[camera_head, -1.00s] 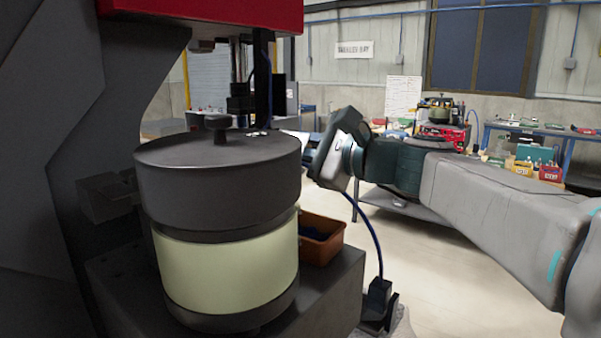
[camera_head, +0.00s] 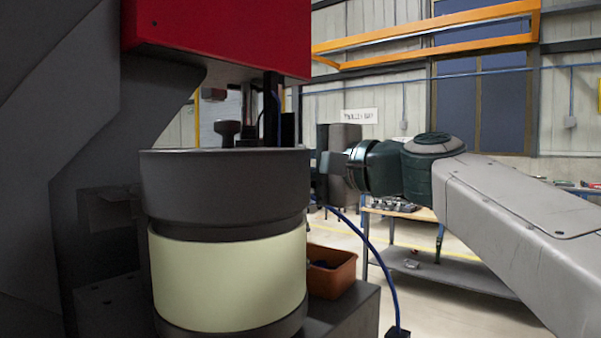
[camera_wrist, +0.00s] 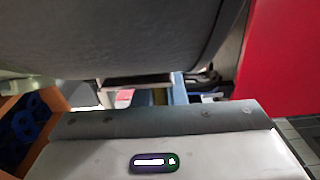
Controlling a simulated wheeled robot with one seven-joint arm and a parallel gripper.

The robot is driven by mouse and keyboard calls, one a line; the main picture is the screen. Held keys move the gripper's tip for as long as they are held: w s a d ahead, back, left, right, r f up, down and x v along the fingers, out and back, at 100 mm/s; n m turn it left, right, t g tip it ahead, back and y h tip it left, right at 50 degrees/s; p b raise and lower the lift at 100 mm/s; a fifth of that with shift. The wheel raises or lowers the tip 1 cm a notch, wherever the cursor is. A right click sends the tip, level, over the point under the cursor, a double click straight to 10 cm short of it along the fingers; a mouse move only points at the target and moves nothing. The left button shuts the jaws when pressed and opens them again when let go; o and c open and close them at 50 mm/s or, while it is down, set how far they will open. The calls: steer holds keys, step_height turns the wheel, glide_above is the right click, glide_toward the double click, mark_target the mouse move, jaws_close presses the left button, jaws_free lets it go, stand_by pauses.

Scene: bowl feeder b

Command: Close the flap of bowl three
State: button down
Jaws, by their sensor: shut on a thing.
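A dark grey bowl (camera_head: 225,190) with a pale yellow band stands at the left of the head view. A black knob (camera_head: 228,133) shows above its rim. My gripper (camera_head: 331,163) is close beside the bowl's upper right side. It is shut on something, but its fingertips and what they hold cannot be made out. In the wrist view, the bowl's dark curved wall (camera_wrist: 110,38) fills the top, just beyond my pale gripper housing. I cannot make out the flap or its position in either view.
A red machine housing (camera_head: 220,35) hangs above the bowl; it is at the right of the wrist view (camera_wrist: 285,60). An orange bin (camera_head: 331,273) with blue parts sits low beside the bowl. A work table (camera_head: 440,267) stands behind.

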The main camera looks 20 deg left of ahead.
stand_by(0.5)
steer(key=c, duration=1.5)
jaws_free()
steer(key=v, duration=1.4)
steer(key=shift+b, duration=0.4)
